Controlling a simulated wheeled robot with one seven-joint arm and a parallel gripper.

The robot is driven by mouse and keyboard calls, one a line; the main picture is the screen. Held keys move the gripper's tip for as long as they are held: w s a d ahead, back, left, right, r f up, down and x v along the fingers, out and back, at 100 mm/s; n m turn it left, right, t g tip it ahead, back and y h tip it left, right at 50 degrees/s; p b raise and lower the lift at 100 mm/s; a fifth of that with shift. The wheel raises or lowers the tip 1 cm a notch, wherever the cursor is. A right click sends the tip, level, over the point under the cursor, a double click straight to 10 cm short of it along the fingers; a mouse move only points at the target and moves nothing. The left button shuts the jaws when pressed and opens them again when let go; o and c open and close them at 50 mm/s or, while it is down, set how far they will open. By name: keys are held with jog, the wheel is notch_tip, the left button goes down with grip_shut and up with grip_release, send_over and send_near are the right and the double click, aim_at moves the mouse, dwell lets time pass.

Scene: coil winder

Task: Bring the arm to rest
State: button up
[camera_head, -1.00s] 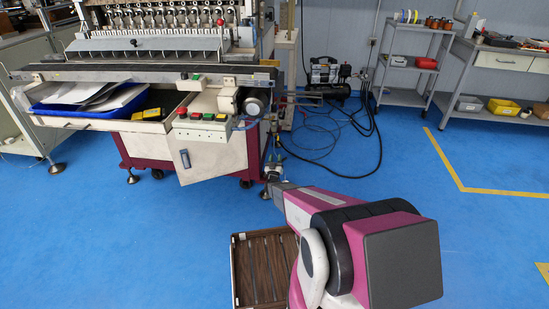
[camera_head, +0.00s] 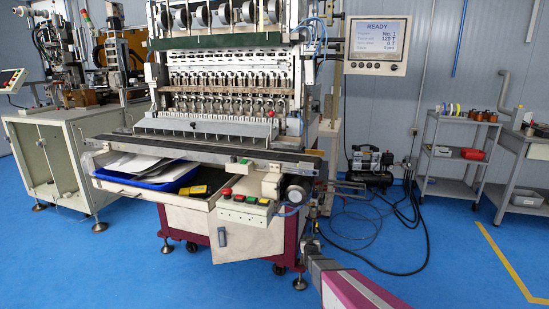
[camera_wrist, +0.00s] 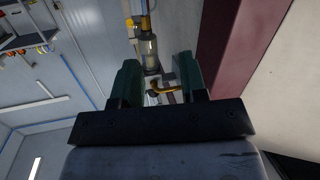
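My arm's pink link (camera_head: 350,290) enters the head view at the bottom, right of centre, and points toward the machine's lower right corner. Its end there is too small to tell open from shut. In the wrist view, the two dark green fingers of my gripper (camera_wrist: 155,76) stand apart. Between and beyond them are a clear air-filter bowl (camera_wrist: 149,48) and a yellow-orange lever (camera_wrist: 168,90). I see a gap on both sides of these and cannot tell how near they are.
The coil winder (camera_head: 230,150) stands close in front, with a blue tray (camera_head: 178,178) in its open drawer. Its screen (camera_head: 376,45) reads READY. Hoses (camera_head: 425,235) and a compressor (camera_head: 370,165) lie right.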

jog(key=s+r+g, duration=0.5)
jog(key=s, duration=0.7)
jog(key=s+r+g+y, duration=0.1)
jog(key=s+r+g, duration=0.4)
jog(key=s, duration=0.6)
jog(key=s+r+g, duration=0.4)
jog(key=s+g, duration=0.2)
jog(key=s, duration=0.6)
jog(key=shift+s+d+r+m+g, duration=0.15)
jog(key=shift+s+r+m+g, duration=0.15)
jog(key=shift+r, duration=0.1)
